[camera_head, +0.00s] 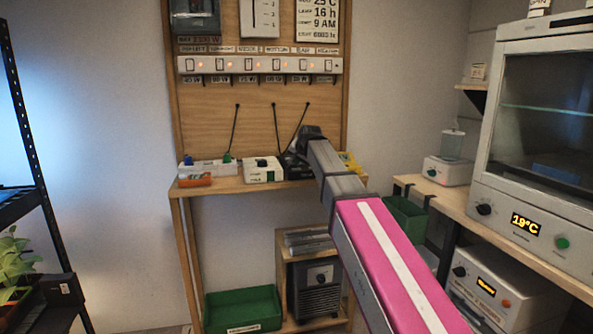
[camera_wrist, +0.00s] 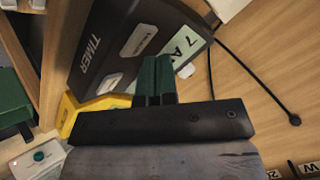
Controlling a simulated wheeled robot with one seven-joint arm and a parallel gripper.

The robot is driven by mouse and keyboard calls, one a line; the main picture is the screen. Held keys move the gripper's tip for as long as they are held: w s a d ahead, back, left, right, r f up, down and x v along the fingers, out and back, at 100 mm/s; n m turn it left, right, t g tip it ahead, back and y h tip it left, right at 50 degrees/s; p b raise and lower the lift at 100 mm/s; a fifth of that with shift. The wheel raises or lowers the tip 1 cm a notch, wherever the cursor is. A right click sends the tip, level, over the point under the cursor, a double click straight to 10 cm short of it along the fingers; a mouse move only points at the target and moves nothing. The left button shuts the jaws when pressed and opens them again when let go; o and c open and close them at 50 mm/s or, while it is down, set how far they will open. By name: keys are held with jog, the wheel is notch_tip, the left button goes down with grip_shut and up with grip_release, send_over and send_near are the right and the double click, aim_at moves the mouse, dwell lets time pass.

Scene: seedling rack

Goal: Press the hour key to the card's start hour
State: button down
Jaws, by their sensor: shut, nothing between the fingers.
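The card (camera_head: 318,22) hangs on the wooden board at the top; its lines read about 25 C, lamp 16 h and 9 AM. The timer (camera_wrist: 98,42) is a dark box marked TIMER in the wrist view. Its pale display (camera_wrist: 188,48) shows a 7 and the start of an A; the rest is hidden. Two pale labelled keys (camera_wrist: 138,41) (camera_wrist: 110,84) show on its face; I cannot read which is the hour key. My gripper (camera_wrist: 157,62) is shut and empty, its green fingertips over the timer's face beside the keys. Contact cannot be told. My gripper also shows in the head view (camera_head: 309,134).
A switch strip (camera_head: 260,65) with several lit switches crosses the board. A white box (camera_head: 262,170) and a tray (camera_head: 208,168) stand left of the timer on the shelf. A yellow thing (camera_wrist: 68,112) lies beside the timer.

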aim_at(298, 168)
jog(key=shift+f, duration=0.55)
dwell(0.6)
jog(key=shift+r, duration=0.8)
jog(key=shift+r, duration=2.5)
